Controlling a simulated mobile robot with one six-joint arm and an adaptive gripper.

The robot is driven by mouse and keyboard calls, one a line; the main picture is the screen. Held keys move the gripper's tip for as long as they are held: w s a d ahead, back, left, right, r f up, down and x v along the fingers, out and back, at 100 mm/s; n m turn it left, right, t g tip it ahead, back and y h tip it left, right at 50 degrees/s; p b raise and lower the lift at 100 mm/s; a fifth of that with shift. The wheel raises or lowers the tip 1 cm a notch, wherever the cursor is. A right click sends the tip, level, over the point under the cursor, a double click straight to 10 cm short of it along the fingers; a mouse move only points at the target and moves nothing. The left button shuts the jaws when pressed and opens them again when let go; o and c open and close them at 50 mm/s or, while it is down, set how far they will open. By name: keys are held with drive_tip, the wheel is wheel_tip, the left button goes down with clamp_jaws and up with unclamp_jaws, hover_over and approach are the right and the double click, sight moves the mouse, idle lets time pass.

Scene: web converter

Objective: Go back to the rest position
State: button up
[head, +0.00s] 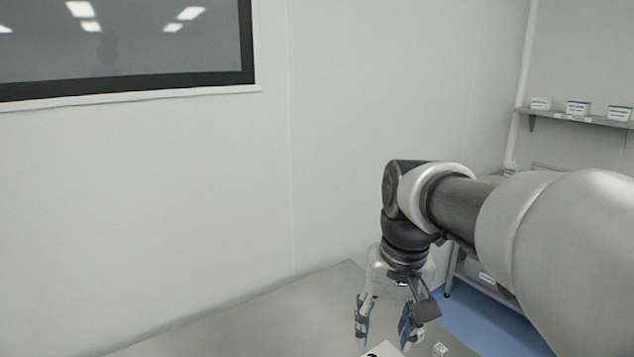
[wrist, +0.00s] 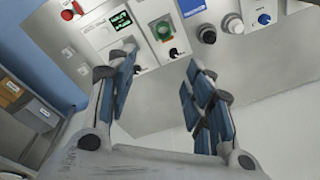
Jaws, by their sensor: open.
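My gripper (head: 384,322) hangs from my arm over the grey table (head: 260,318) in the head view, its fingers pointing down. The two fingers are spread apart and nothing shows between them. In the wrist view, my gripper (wrist: 160,85) is also open, with blue pads on both fingers. A white object (head: 382,350) with a dark spot shows partly at the bottom edge of the head view, below the gripper.
A small white item (head: 440,349) lies on the table right of the gripper. A wall with a dark-framed window (head: 120,45) stands behind the table. A shelf (head: 575,117) with several small boxes is at the right. Blue floor (head: 480,320) shows right of the table.

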drive_tip(key=s+d+f+t, duration=0.1)
drive_tip(key=s+f, duration=0.1)
drive_tip(key=s, duration=0.7)
drive_tip(key=s+d+f+n+t, duration=0.1)
drive_tip(key=s+d+f+t, duration=0.1)
drive_tip(key=s, duration=0.8)
drive_tip(key=shift+t+h, duration=0.3)
